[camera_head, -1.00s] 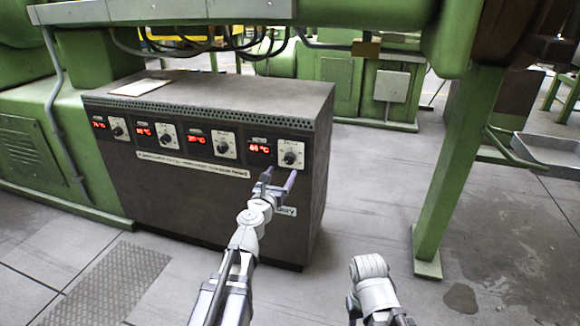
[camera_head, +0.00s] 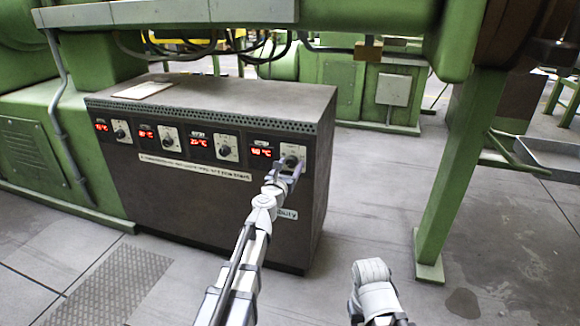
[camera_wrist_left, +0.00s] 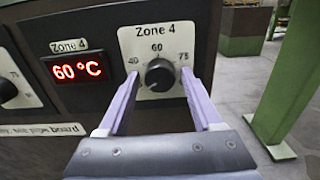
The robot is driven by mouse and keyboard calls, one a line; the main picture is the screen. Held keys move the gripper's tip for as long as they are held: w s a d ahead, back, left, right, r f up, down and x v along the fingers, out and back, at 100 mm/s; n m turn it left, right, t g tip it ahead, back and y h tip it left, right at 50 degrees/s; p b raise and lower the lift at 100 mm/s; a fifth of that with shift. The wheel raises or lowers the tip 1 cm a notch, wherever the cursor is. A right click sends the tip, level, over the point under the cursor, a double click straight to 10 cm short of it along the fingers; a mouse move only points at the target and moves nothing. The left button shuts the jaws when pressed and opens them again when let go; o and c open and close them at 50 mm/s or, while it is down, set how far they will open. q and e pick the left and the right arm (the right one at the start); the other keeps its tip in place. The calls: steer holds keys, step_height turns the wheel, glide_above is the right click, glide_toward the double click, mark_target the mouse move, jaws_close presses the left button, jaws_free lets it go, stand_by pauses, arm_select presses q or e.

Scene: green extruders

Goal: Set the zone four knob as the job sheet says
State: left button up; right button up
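The zone four knob (camera_wrist_left: 159,75) is a round black knob on a white plate marked 40, 60 and 75. A red display (camera_wrist_left: 77,69) beside it reads 60 °C. In the head view the knob (camera_head: 291,161) is partly covered by my gripper. My left gripper (camera_head: 288,166) is open at the panel, with one lilac finger on each side of the knob; whether they touch it I cannot tell. A pale sheet (camera_head: 142,90), possibly the job sheet, lies on top of the dark cabinet; its writing is unreadable.
The dark cabinet (camera_head: 200,237) carries several other displays and knobs, such as the neighbouring knob (camera_head: 226,149) to the left. A green machine beam hangs above it. A green leg (camera_head: 445,185) stands to the right. Clear floor lies between cabinet and leg.

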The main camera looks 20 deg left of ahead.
arm_select(q)
jaws_close()
stand_by(0.3)
steer(key=m, duration=0.5)
steer(key=shift+m, duration=0.4)
steer(key=m, duration=0.5)
steer(key=shift+a+m, duration=0.1)
steer(key=shift+m, duration=0.3)
stand_by(0.3)
steer(key=shift+o, duration=1.1)
jaws_free()
